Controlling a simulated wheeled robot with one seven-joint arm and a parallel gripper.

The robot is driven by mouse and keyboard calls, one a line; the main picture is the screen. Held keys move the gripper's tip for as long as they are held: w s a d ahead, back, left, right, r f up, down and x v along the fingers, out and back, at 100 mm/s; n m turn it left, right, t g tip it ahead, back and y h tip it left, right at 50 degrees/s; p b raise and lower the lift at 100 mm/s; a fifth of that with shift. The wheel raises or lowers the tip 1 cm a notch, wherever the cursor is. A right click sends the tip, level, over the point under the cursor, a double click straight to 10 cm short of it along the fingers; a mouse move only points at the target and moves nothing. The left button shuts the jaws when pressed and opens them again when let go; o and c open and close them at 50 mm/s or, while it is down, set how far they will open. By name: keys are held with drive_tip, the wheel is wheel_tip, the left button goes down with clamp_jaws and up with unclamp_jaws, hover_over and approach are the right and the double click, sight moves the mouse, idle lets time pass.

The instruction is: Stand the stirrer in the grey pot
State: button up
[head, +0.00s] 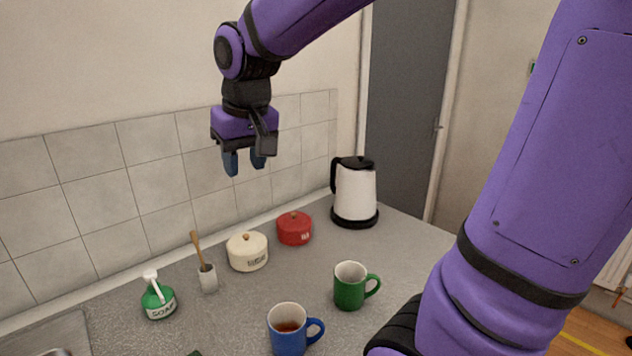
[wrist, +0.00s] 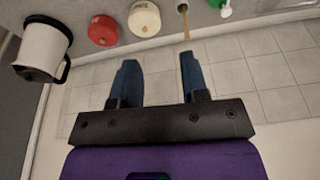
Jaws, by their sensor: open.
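The stirrer (head: 197,249), a thin wooden stick, stands in the small light grey pot (head: 208,280) on the counter, leaning a little to the left with its upper part above the rim. Its lower end is hidden inside the pot. The stirrer also shows at the top of the wrist view (wrist: 185,22). My gripper (head: 245,164) is open and empty, high above the counter, pointing down, well clear of the pot and stirrer. Its two blue fingers are apart in the wrist view (wrist: 158,65).
A green soap bottle (head: 158,300) stands left of the pot. A cream lidded pot (head: 247,253), a red lidded pot (head: 294,230) and a white kettle (head: 356,194) stand to its right. A blue mug (head: 287,335) and green mug (head: 348,290) are nearer. A tiled wall (head: 149,165) runs behind.

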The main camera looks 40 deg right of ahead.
drive_tip(key=s+d+t, duration=0.2)
drive_tip(key=s, duration=1.3)
drive_tip(key=shift+s+r+n, duration=0.2)
drive_tip(key=shift+s+n, duration=0.1)
drive_tip(key=shift+n, duration=0.1)
drive_tip(key=shift+d, duration=0.1)
